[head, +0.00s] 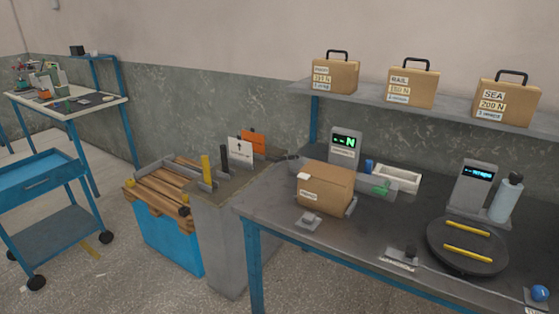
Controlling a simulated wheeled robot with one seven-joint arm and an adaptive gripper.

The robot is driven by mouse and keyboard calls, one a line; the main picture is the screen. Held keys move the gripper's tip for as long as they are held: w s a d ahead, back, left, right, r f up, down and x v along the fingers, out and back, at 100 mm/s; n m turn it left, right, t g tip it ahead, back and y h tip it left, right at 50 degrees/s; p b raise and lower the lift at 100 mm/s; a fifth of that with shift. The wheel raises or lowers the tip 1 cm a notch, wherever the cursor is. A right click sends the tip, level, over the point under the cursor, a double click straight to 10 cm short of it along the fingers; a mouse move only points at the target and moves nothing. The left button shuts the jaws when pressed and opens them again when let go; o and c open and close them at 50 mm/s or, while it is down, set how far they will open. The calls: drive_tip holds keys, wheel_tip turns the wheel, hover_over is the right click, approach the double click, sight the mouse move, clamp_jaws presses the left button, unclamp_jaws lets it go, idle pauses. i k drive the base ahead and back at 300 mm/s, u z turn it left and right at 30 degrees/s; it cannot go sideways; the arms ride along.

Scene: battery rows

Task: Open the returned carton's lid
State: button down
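A brown cardboard carton (325,188) stands on the dark workbench (375,235), in front of a grey display unit (345,146) with green characters. Its top looks closed, with a small white piece at its upper left edge. A white label is on its front face. I take it to be the returned carton, though its label is too small to read. My gripper is not in this view.
Three handled cartons (335,75) stand on the shelf (380,98) above. A black round plate (467,247) with yellow bars, a bottle (506,199) and a white tray (398,178) share the bench. Left are a slatted blue bin (168,240) and a blue cart (50,200).

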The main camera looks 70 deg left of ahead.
sight(321, 170)
drive_tip(key=k, duration=0.35)
drive_tip(key=u, duration=0.7)
